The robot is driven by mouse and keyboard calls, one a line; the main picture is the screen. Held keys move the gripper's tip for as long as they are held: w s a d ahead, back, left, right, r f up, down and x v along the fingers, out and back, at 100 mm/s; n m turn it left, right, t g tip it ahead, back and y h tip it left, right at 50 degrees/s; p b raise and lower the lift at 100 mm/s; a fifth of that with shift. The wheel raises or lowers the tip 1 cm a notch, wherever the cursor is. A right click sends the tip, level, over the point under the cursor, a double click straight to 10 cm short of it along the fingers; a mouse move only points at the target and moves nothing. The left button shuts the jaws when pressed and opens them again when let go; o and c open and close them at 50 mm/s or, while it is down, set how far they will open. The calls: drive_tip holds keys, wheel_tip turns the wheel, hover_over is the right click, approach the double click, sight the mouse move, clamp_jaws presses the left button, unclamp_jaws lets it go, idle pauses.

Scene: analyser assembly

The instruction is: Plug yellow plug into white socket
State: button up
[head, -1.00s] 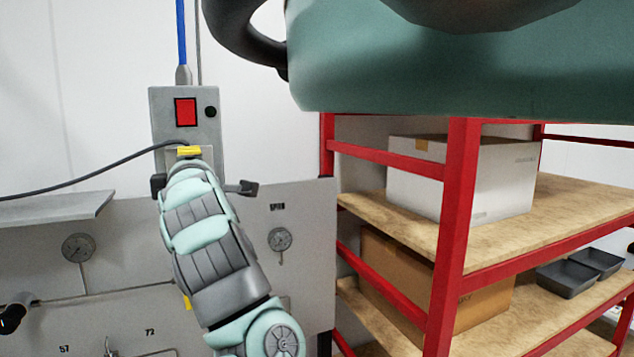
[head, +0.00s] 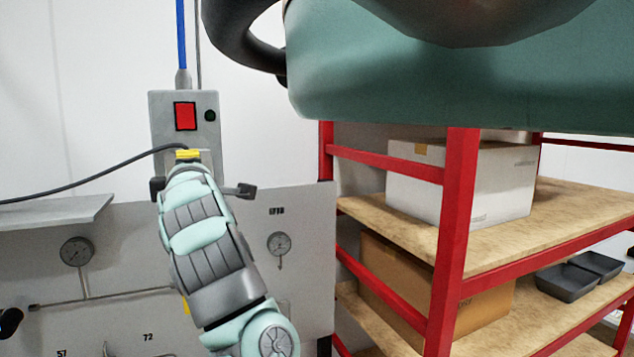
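The yellow plug (head: 188,154) sits at the lower front of the grey wall box, with its dark cable running off to the left. It appears to be at the socket, but the contact is hidden. The white socket is mostly covered by the plug and my arm. My gripper (head: 201,188) is just below the plug, seen from behind. Its two dark fingers stand wide apart, one on each side of my wrist, so it looks open. Whether anything touches the plug is hidden.
The grey box (head: 158,125) carries a red switch (head: 185,116) and a small dark green lamp (head: 210,115). A red shelf rack (head: 456,220) with boxes stands at the right. A grey ledge (head: 60,212) and gauges (head: 76,252) are at the left.

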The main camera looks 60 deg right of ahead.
drive_tip(key=o, duration=1.3)
drive_tip(key=shift+s, duration=0.1)
